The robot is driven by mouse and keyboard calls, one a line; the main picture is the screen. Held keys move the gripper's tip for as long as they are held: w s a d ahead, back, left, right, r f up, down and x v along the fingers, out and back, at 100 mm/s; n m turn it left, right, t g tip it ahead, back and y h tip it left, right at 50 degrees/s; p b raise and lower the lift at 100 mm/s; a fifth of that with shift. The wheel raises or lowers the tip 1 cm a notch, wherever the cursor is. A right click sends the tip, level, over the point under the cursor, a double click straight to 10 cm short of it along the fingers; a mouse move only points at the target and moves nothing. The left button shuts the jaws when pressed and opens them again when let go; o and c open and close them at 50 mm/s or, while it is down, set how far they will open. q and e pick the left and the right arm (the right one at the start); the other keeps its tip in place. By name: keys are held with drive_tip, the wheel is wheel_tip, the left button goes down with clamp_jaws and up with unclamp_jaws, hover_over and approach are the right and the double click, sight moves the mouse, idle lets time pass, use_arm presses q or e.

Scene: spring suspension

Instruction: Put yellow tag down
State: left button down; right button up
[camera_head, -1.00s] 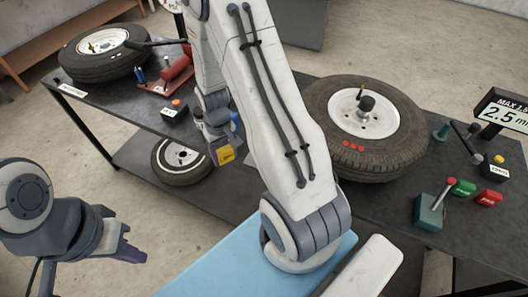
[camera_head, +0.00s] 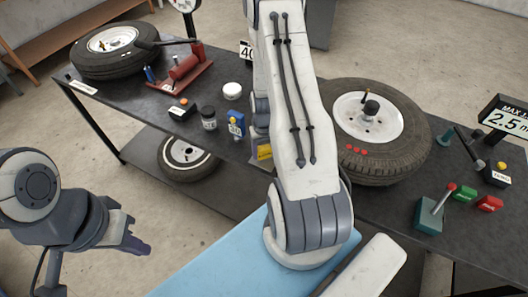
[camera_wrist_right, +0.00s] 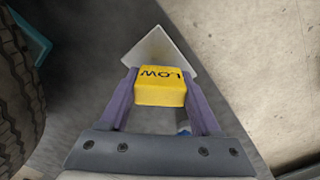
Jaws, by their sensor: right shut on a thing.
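The yellow tag (camera_wrist_right: 160,86) is between the two purple fingers of my right gripper (camera_wrist_right: 163,98) in the right wrist view. Its dark "LOW" lettering appears upside down there. In the head view the tag (camera_head: 264,151) shows at the left edge of my right arm, by the table's front edge. The arm hides most of the right gripper in that view. My left gripper (camera_head: 136,238) is low at the left, away from the table and empty; its finger gap is unclear.
A pale square plate (camera_wrist_right: 163,50) lies beyond the tag. The dark table (camera_head: 140,92) carries a blue box (camera_head: 236,124), a dark jar (camera_head: 208,118) and a white round piece (camera_head: 232,91) left of my arm. A large tire (camera_head: 390,155) lies to the right.

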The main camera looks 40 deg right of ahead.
drive_tip(key=shift+f, duration=0.55)
drive_tip(key=shift+f, duration=0.1)
drive_tip(key=shift+f, duration=0.15)
drive_tip(key=o, duration=1.3)
